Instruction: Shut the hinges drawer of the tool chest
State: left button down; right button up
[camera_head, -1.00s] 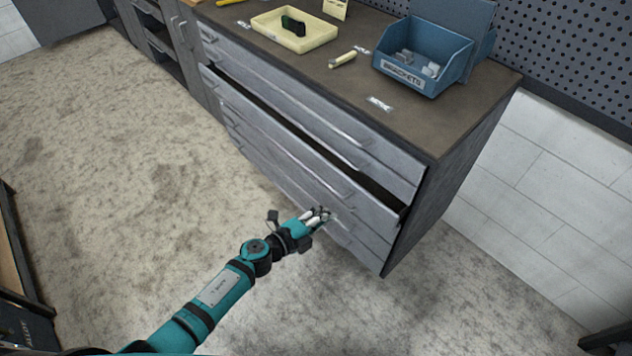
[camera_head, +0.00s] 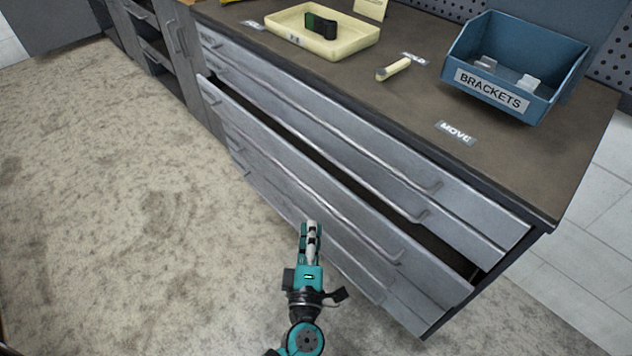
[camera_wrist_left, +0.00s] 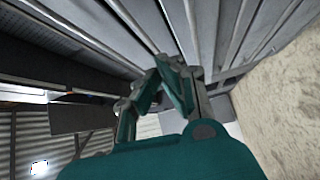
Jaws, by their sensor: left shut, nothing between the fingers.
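The grey tool chest (camera_head: 520,212) fills the right half of the head view. One of its drawers (camera_head: 345,205) stands partly open, with a dark gap above its front. I cannot read a hinges label on it. My left gripper (camera_head: 311,226) is shut and empty, in front of the chest's drawer fronts near the middle of the open drawer's width. I cannot tell whether its tips touch a front. In the left wrist view the fingers (camera_wrist_left: 160,75) show below long drawer fronts and handles (camera_wrist_left: 235,35). My right gripper is not in view.
On the chest top stand a cream tray (camera_head: 285,36) with a dark green item, a blue bin (camera_head: 545,65) labelled BRACKETS, a small cream stick (camera_head: 393,69) and a MOVE label (camera_head: 456,132). The speckled floor (camera_head: 120,200) at left is clear.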

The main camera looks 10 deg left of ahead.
aim_at(322, 198)
pick_arm(q)
jog(key=shift+w+d+f+n+g+y+b, duration=0.1)
jog(key=shift+w+f+n+g+b, duration=0.2)
jog(key=shift+w, duration=1.9)
jog(key=shift+w+d+f+n+g+y+b, duration=0.15)
jog(key=shift+w+f+n, duration=0.15)
jog(key=shift+w, duration=1.9)
jog(key=shift+w+d+f+n+g+y+b, duration=0.1)
jog(key=shift+w+f+n+b, duration=0.25)
jog(key=shift+w, duration=1.85)
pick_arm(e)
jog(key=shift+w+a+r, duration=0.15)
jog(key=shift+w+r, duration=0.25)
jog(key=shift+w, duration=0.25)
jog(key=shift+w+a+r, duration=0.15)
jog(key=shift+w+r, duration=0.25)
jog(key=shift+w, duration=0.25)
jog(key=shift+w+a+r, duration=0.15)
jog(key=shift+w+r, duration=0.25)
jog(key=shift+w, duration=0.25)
pick_arm(q)
jog(key=shift+w+r, duration=0.1)
jog(key=shift+r, duration=0.05)
